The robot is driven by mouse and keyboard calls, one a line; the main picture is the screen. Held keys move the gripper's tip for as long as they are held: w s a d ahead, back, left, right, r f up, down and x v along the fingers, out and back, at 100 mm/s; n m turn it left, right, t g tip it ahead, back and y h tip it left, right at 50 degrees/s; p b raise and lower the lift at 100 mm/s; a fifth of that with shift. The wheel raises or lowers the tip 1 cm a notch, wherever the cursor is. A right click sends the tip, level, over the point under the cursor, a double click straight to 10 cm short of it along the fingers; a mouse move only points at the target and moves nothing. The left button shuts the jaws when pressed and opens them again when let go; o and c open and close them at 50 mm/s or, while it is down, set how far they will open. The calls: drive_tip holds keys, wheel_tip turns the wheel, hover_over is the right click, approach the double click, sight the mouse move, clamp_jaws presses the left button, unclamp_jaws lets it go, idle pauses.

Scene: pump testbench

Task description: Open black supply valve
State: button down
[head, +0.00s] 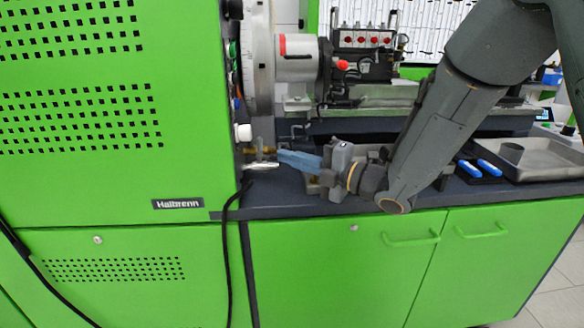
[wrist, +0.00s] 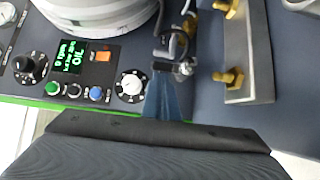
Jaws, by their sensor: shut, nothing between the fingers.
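My gripper (head: 281,156) is shut, its blue fingers pointing left toward the side of the green test bench. In the wrist view its narrow blue fingers (wrist: 171,75) end at or very close to a small metal fitting (wrist: 184,68) with a dark curved part (wrist: 168,45) beyond it. In the head view a silver lever-like part (head: 262,165) and a brass fitting (head: 263,150) lie just left of the fingertips. I cannot tell which part is the black supply valve, nor whether the fingers touch it.
The control panel carries a white knob (wrist: 132,83), a black knob (wrist: 30,67) and a lit display (wrist: 72,57). Brass fittings (wrist: 229,77) stand on a grey block at right. A black cable (head: 226,240) hangs down the front. A metal tray (head: 540,160) is at far right.

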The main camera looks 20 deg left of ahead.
drive_tip(key=shift+w+d+b, duration=0.1)
drive_tip(key=shift+w+b, duration=0.75)
drive_tip(key=shift+w, duration=0.4)
drive_tip(key=shift+w+r+b, duration=0.1)
drive_tip(key=shift+w+b, duration=0.2)
drive_tip(key=shift+w, duration=0.15)
drive_tip(key=shift+w+r, duration=0.1)
drive_tip(key=shift+w+d, duration=0.15)
drive_tip(key=d, duration=0.2)
drive_tip(key=s+d, duration=0.1)
drive_tip(key=d, duration=0.2)
drive_tip(key=s+d, duration=0.1)
drive_tip(key=d, duration=0.1)
drive_tip(key=shift+d, duration=0.35)
